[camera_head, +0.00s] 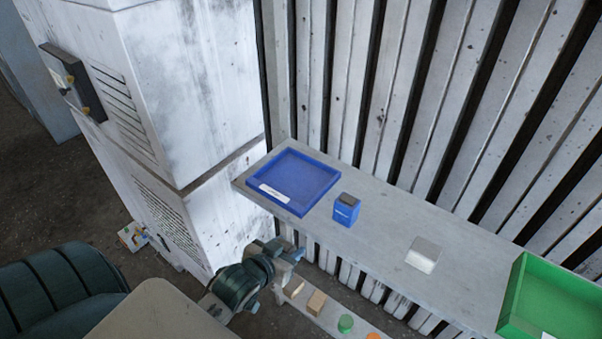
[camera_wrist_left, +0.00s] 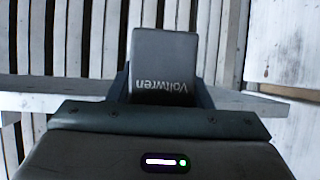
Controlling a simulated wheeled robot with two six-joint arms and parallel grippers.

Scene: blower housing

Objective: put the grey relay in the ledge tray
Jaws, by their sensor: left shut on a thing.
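The grey relay (camera_wrist_left: 165,62), a dark grey block with "Voltwren" printed on it, fills the middle of the left wrist view. My left gripper (camera_wrist_left: 165,90) is shut on it, one finger on each side. In the head view my left gripper (camera_head: 292,254) is in front of and below the ledge's front edge, apart from the trays; the relay is hard to make out there. An empty blue tray (camera_head: 322,194) with a white label lies at the ledge's left end. A green tray (camera_head: 508,300) stands at the right. My right gripper is out of view.
On the ledge (camera_head: 385,220), a blue block with a dark top (camera_head: 346,210) stands close right of the blue tray, and a pale grey plate (camera_head: 423,255) lies farther right. A lower shelf holds small blocks, including a green one (camera_head: 345,323). A ribbed wall (camera_head: 400,90) rises behind.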

